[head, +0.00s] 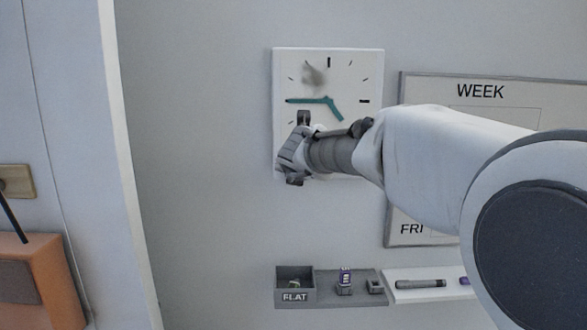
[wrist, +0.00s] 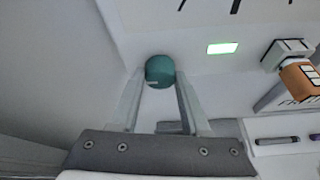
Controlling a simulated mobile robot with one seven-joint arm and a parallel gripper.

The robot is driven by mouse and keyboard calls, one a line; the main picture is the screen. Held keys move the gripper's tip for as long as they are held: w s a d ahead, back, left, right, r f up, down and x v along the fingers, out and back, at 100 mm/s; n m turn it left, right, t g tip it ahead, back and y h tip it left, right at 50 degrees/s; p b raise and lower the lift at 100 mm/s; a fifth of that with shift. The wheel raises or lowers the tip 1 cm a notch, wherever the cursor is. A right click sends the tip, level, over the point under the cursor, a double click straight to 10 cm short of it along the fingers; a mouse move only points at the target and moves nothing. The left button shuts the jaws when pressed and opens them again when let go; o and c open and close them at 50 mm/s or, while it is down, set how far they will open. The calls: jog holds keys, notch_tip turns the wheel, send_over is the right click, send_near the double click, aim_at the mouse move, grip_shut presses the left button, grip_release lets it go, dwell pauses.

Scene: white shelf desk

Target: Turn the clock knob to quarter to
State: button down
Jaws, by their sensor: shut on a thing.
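The white square clock (head: 345,75) hangs on the wall in the head view. Its long teal hand (head: 305,100) points left, level with the quarter-to mark, and its short teal hand points down and right. My gripper (head: 303,118) is at the lower left of the clock and hides that part of it. In the wrist view, my gripper (wrist: 160,80) is shut on the round teal knob (wrist: 160,69), with a finger on each side. A green lit patch (wrist: 222,48) glows beside the knob.
A WEEK board (head: 480,91) hangs right of the clock, partly behind my arm. Below are a grey tray (head: 330,286) marked FLAT with small items and a white ledge (head: 400,295) with a dark marker (head: 420,284). An orange box (head: 40,275) is at far left. The wall left of the clock is bare.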

jog(key=shift+c, duration=1.9)
grip_release()
jog(key=a+p+v, duration=0.1)
jog(key=p+v, duration=0.1)
jog(key=v, duration=1.5)
jog(key=shift+s+d, duration=0.2)
jog(key=shift+d, duration=0.25)
jog(key=shift+r, duration=0.1)
